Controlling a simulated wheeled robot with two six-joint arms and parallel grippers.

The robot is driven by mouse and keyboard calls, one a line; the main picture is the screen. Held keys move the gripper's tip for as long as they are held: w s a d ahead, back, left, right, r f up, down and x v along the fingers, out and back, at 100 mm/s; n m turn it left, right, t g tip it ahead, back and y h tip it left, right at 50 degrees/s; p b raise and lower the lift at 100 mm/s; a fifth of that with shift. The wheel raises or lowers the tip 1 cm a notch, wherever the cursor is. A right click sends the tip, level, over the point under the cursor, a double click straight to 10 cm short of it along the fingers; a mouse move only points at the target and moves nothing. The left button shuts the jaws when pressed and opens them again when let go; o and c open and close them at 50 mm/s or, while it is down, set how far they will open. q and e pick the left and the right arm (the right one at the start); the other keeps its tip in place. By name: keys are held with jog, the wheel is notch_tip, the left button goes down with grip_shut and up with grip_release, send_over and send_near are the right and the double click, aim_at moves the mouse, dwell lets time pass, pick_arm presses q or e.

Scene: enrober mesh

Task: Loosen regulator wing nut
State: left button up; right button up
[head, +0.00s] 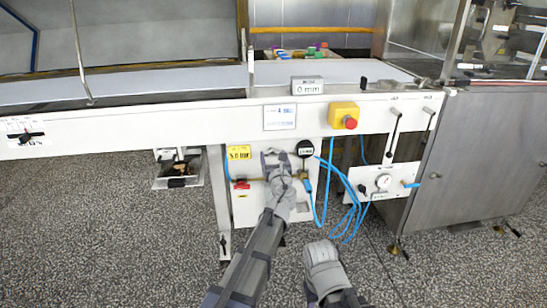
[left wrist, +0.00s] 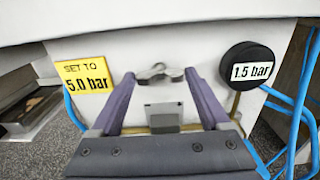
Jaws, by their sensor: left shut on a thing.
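The regulator wing nut (left wrist: 152,72) is a small grey metal piece with two wings, in front of the white panel in the left wrist view. My left gripper (left wrist: 160,76) is shut on it, one finger at each side. In the head view the left gripper (head: 274,156) is at the panel beneath the conveyor, and the wing nut is too small to make out. A round black gauge (left wrist: 253,65) reads 1.5 bar, just right of the gripper. A yellow label (left wrist: 83,75) reads SET TO 5.0 bar. My right arm shows low in the head view, its fingers out of sight.
Blue hoses (head: 352,205) hang right of the panel. A red valve handle (head: 242,186) sits left of the gripper. A yellow box with a red emergency button (head: 350,122) is on the white beam above. The speckled floor in front is clear.

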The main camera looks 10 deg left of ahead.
pick_arm(q)
jog(key=shift+n, duration=0.3)
jog(key=n, duration=0.3)
jog(key=shift+a+n, duration=0.1)
jog(key=shift+n, duration=0.2)
jog(key=n, duration=0.4)
jog(key=shift+n, duration=0.3)
jog(key=n, duration=0.4)
jog(key=shift+a+f, duration=0.1)
jog(key=shift+f, duration=0.05)
jog(key=shift+s+n, duration=0.1)
jog(key=shift+n, duration=2.4)
jog(key=shift+f, duration=0.1)
jog(key=o, duration=1.2)
